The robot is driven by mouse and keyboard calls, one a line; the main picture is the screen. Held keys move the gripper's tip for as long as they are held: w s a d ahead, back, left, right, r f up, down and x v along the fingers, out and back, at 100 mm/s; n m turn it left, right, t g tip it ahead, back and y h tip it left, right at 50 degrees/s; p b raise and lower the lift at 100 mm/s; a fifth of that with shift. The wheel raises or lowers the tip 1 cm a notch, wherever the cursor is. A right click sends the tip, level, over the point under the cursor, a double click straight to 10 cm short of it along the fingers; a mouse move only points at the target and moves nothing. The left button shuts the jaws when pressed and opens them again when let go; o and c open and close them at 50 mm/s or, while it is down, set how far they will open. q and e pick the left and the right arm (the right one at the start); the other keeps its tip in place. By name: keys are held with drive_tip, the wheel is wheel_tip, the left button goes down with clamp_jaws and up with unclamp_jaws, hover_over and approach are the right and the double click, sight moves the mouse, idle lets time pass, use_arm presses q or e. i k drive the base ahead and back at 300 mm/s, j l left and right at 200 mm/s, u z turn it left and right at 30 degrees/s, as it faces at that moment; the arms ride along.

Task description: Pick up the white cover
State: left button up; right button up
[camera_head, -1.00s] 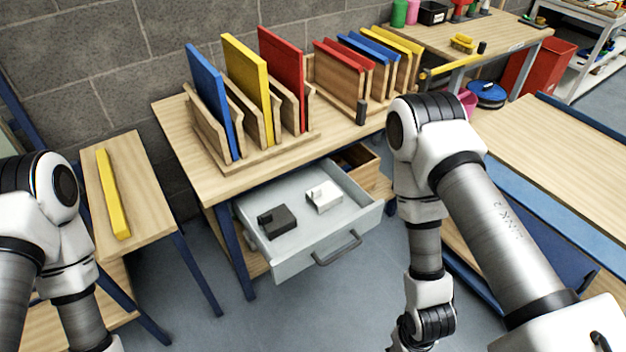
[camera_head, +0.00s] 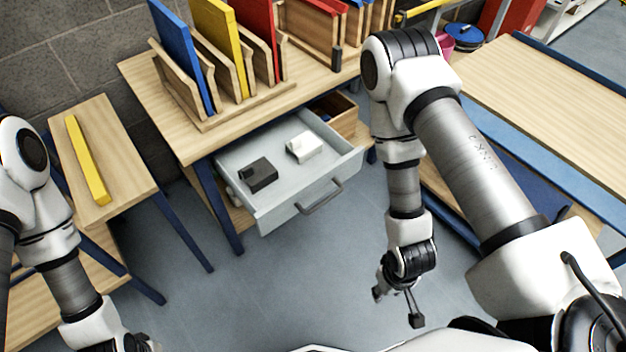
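The white cover (camera_head: 304,147) is a small white block-like piece lying in the open grey drawer (camera_head: 290,215), towards its right back. A similar dark grey piece (camera_head: 258,174) lies to its left in the same drawer. My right gripper (camera_head: 397,307) hangs in front of and to the right of the drawer, well apart from the white cover. Its fingers are spread and hold nothing. My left arm comes down at the left edge. Only a dark part of its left gripper (camera_head: 140,343) shows at the bottom edge, and its fingers are cut off.
The wooden table (camera_head: 150,92) above the drawer bears racks with blue, yellow and red panels. A small table (camera_head: 120,150) with a yellow bar (camera_head: 86,160) stands at left. An open wooden box (camera_head: 335,115) sits behind the drawer. The floor before the drawer is free.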

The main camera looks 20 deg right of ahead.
sight(305, 146)
drive_tip(key=i+j, duration=0.1)
drive_tip(key=j, duration=1.2)
drive_tip(key=j+z, duration=0.1)
drive_tip(key=j, duration=1.15)
drive_tip(key=i, duration=0.05)
